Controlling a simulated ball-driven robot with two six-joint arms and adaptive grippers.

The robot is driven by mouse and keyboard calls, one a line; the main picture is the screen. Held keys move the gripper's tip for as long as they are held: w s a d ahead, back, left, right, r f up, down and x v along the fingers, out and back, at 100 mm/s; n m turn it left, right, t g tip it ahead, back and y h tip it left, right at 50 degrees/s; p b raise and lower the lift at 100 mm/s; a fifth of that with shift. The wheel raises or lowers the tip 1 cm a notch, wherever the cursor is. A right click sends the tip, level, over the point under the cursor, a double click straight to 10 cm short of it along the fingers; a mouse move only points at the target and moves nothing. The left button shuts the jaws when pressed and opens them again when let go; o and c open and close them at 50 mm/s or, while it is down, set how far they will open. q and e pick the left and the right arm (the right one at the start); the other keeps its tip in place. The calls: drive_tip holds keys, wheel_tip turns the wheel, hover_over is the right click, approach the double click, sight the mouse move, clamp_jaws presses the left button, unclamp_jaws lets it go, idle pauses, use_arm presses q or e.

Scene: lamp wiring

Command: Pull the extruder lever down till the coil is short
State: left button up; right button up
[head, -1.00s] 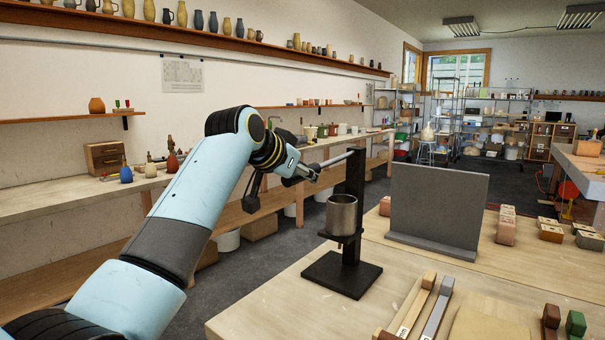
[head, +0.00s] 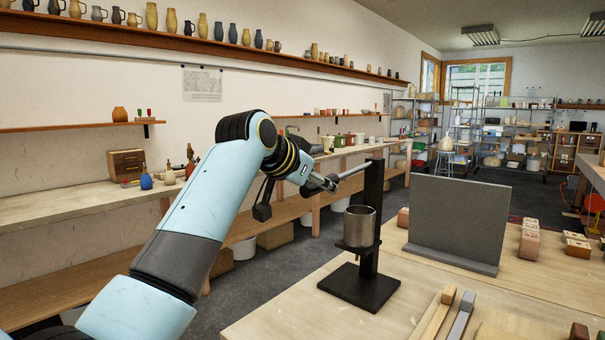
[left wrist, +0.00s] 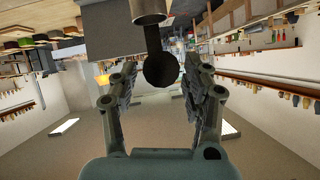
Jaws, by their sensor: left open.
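The extruder (head: 370,215) is a black post on a flat base, with a grey metal barrel (head: 359,226) held at its side. Its lever (head: 354,171) is a grey rod running from the top of the post to the left, sloping slightly down. My left gripper (head: 326,184) is at the lever's outer end. In the left wrist view, the lever's dark round knob (left wrist: 161,69) shows between the open fingers of my left gripper (left wrist: 160,85), with gaps on both sides. My right gripper is not in view.
The extruder stands near the left edge of a wooden table (head: 290,322). A grey upright panel (head: 460,220) stands to its right, with small blocks (head: 530,240) beyond. Wooden-handled tools (head: 440,312) lie at the front. A long bench (head: 75,200) runs along the wall.

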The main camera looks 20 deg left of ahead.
use_arm(q)
drive_tip(key=v, duration=1)
drive_tip(key=shift+f, duration=0.1)
